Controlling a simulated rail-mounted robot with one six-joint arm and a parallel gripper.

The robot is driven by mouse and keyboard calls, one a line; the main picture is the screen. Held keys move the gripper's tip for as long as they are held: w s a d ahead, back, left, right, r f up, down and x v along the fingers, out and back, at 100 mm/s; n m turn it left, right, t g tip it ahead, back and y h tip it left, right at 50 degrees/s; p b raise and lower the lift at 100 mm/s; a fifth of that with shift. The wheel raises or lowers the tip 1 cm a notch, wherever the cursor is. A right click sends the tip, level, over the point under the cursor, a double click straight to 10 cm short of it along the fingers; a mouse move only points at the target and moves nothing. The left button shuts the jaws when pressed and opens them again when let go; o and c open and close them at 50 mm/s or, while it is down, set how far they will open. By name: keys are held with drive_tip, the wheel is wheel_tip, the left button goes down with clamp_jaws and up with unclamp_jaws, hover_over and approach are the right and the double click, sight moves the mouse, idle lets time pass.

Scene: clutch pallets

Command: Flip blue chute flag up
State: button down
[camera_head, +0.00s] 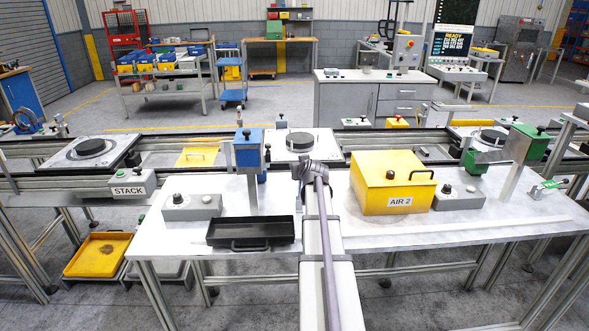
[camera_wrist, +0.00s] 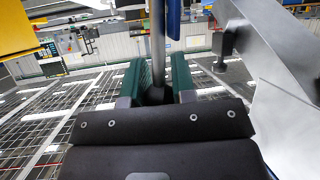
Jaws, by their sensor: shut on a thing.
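The blue chute (camera_head: 248,150) is a blue box on a pale post, left of my arm in the head view. A small blue part (camera_head: 262,176), apparently its flag, hangs low beside the box. In the wrist view my gripper (camera_wrist: 158,90) has its green jaws shut on a dark knob at the end of a thin grey rod (camera_wrist: 158,45). A blue part (camera_wrist: 174,20) shows next to the rod's upper end. The jaws hide most of the knob. In the head view my arm's end is beside the chute, and the jaws cannot be made out.
A black tray (camera_head: 251,231) and a grey button box (camera_head: 191,207) sit on the white table in front of the chute. A yellow AIR 2 box (camera_head: 391,182) stands right of my arm. A conveyor with a round-topped pallet (camera_head: 300,142) runs behind.

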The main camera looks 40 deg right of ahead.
drive_tip(key=c, duration=0.9)
unclamp_jaws()
drive_tip(key=p+v, duration=0.4)
drive_tip(key=v, duration=0.6)
drive_tip(key=shift+s+a+r+p, duration=0.2)
drive_tip(key=shift+a+p, duration=0.05)
drive_tip(key=shift+p, duration=0.05)
